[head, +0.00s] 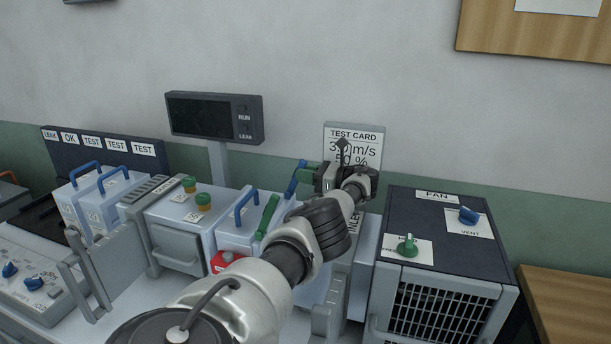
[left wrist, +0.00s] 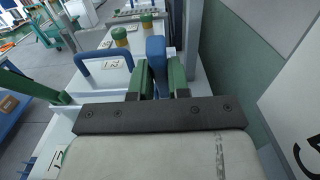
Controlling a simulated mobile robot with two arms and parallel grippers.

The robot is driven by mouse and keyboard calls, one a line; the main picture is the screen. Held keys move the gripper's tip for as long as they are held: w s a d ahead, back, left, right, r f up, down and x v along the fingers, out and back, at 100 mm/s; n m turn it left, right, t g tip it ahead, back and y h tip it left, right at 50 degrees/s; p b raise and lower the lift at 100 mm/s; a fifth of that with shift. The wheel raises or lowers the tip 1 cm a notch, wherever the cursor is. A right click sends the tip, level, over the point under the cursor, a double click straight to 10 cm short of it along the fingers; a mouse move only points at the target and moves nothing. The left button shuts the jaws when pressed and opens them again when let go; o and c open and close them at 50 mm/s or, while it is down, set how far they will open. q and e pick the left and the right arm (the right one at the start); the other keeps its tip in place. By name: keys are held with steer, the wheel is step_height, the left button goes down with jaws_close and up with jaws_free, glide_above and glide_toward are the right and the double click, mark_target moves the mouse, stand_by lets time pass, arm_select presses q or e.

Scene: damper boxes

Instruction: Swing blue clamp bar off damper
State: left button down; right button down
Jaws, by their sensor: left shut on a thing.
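The blue clamp bar (head: 293,182) stands out to the left of my left gripper (head: 312,177) in the head view, slanting upward. In the left wrist view my left gripper (left wrist: 161,80) has its green-faced fingers on both sides of the blue clamp bar (left wrist: 155,58), shut on it. The damper is likely the pale box (head: 232,236) with a blue handle (head: 246,206); that handle also shows in the left wrist view (left wrist: 104,58). A green bar (head: 268,215) slants beside the box. My arm hides the bar's lower end and mount. My right gripper is not in view.
A red block (head: 226,260) sits in front of the box. The fan unit (head: 440,235) stands right of my arm, and a test card (head: 353,140) stands behind the gripper. A dark display (head: 214,117) on a post rises behind the boxes. Space above the boxes is free.

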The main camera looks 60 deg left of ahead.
mark_target(306, 161)
arm_select(q)
steer(key=shift+d+f, duration=0.1)
steer(key=shift+f, duration=0.05)
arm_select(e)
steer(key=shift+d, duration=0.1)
arm_select(q)
steer(key=c, duration=1.1)
jaws_free()
steer(key=shift+w, duration=0.1)
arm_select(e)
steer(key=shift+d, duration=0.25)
arm_select(q)
steer(key=shift+r, duration=0.3)
step_height(306, 161, up, 4)
steer(key=p, duration=0.3)
steer(key=shift+r, duration=0.15)
steer(key=w+d+r+p, duration=0.1)
steer(key=d+r+p, duration=0.1)
steer(key=d, duration=0.1)
steer(key=w+d+r+p, duration=0.2)
steer(key=d+p, duration=0.1)
steer(key=d, duration=0.1)
steer(key=w+d+r+p, duration=0.1)
steer(key=d+r+p, duration=0.1)
steer(key=d+p, duration=0.1)
steer(key=shift+w+d, duration=0.3)
steer(key=shift+w, duration=0.1)
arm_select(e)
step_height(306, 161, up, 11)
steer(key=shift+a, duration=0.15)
